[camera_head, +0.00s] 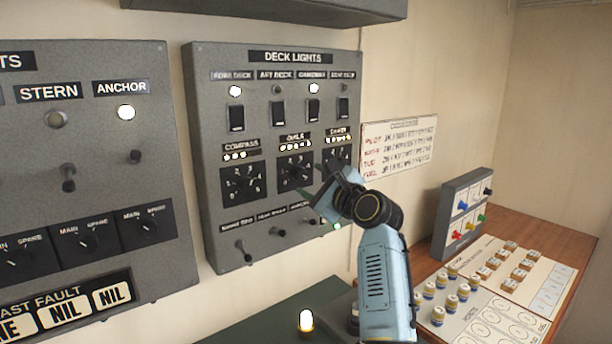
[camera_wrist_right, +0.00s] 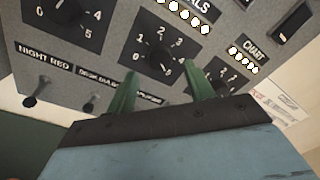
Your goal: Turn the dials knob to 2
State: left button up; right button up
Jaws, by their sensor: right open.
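The dials knob (camera_head: 295,175) is a black knob on a square black plate, in the middle of the knob row under the DIALS label. It also shows in the right wrist view (camera_wrist_right: 159,59), with numbers 0 to 5 around it. I cannot tell surely which number it points to. My right gripper (camera_head: 312,181) is in front of the panel at this knob's lower right. In the right wrist view its two green fingers (camera_wrist_right: 160,76) are apart, one on each side of the knob's lower part; contact is not clear. My left gripper is out of view.
The compass knob (camera_head: 243,183) is left of the dials knob, and the chart knob (camera_wrist_right: 224,86) is close on the right. Toggle levers (camera_head: 245,252) stick out below. A wooden desk (camera_head: 570,235) with several small pieces stands at the right.

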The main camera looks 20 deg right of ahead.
aim_at(302, 175)
jog(key=shift+x, duration=1.75)
jog(key=c, duration=1)
